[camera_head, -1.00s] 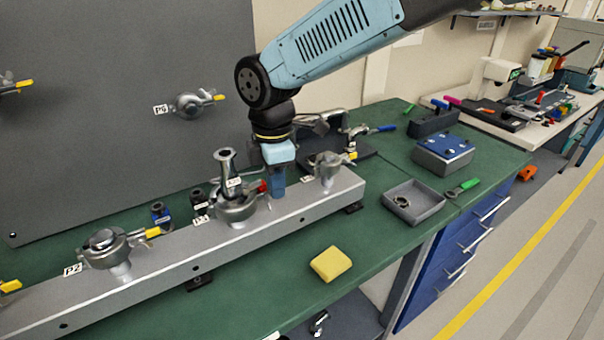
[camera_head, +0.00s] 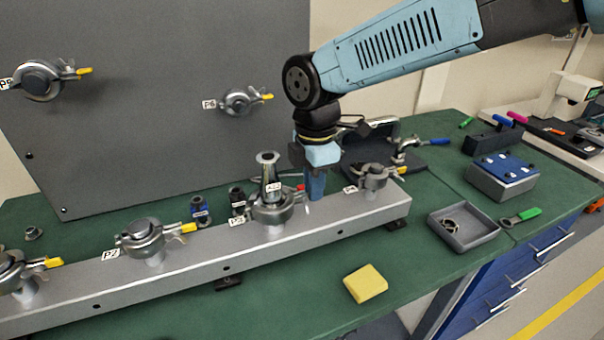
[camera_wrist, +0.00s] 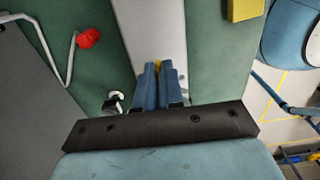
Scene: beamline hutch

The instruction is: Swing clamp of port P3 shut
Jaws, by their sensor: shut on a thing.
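Port P3 (camera_head: 271,211) stands on the grey rail (camera_head: 190,262), with its label at its left. A silver flanged piece (camera_head: 269,175) with a tag stands upright on it. Its clamp is a metal ring around the port. My gripper (camera_head: 316,190) points down just right of P3, its blue fingers low over the rail. In the wrist view the fingers (camera_wrist: 158,88) are close together, with a yellow sliver between their tips, apparently the clamp's handle. The fingers hide most of the handle, and I cannot tell how far the clamp is swung. A red tip (camera_head: 300,187) shows beside the fingers.
Port P2 (camera_head: 142,238) is left of P3, and another clamped port (camera_head: 374,177) is close right of my gripper. A yellow block (camera_head: 365,284) and a grey tray (camera_head: 463,228) lie in front and to the right. The grey panel (camera_head: 150,130) rises behind.

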